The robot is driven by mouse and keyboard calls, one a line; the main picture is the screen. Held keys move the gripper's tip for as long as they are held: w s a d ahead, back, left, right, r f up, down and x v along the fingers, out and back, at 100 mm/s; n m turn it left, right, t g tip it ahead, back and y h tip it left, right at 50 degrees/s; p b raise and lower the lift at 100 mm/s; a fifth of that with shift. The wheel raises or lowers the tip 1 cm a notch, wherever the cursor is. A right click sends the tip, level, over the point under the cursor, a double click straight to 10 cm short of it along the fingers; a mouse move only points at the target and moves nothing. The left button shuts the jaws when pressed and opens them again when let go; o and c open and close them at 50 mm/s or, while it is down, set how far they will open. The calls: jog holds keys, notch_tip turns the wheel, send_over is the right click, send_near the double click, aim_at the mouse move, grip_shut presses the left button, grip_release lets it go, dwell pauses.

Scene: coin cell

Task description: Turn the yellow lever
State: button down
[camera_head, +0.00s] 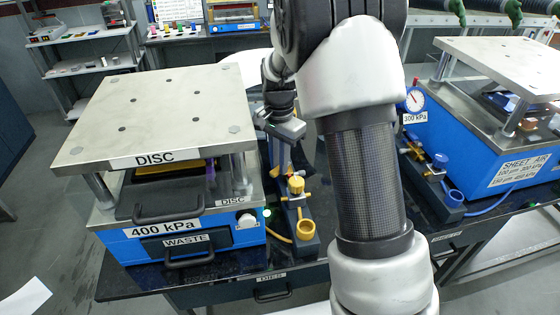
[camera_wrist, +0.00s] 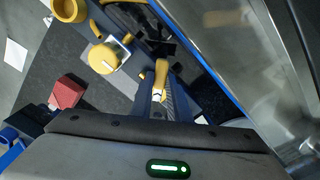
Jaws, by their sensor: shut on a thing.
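The yellow lever (camera_wrist: 161,73) shows in the wrist view as a short yellow bar, its lower end between the finger ends of my gripper (camera_wrist: 160,95). The gripper is shut on it. In the head view my gripper (camera_head: 285,160) points down at the back of a dark blue fixture, right of the DISC press, and I cannot make out the lever there. A round yellow knob (camera_head: 296,185) stands in front of the gripper; it also shows in the wrist view (camera_wrist: 104,58). A yellow ring-shaped cup (camera_head: 306,229) sits at the fixture's front end.
The DISC press (camera_head: 100,110) with its steel top plate stands close on the left. A second blue press (camera_head: 475,135) and a pressure gauge (camera_head: 414,99) are on the right. A red block (camera_wrist: 67,92) shows left in the wrist view. My arm hides the middle.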

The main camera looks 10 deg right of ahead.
dwell(0.3)
jog(key=c, duration=1.7)
grip_release()
